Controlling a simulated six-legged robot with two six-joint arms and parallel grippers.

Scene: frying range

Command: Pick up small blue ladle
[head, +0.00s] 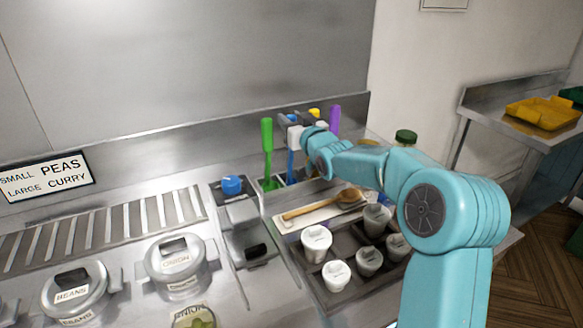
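The small blue ladle (291,166) stands upright in the utensil holder behind the counter, with part of its blue handle showing below my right gripper. A bit of blue also shows just above the gripper. My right gripper (294,136) is at the upper part of that handle, its pale fingers overlapping it in the head view. Whether the fingers are closed on the handle or just around it cannot be told. The ladle's bowl is hidden in the holder. My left gripper is not in view.
A green-handled utensil (267,138) stands close left of the blue one, a purple-handled one (334,120) to the right. A wooden spoon (320,205) lies on a white tray in front. Several white-lidded containers (316,242) and metal pots (176,262) fill the counter.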

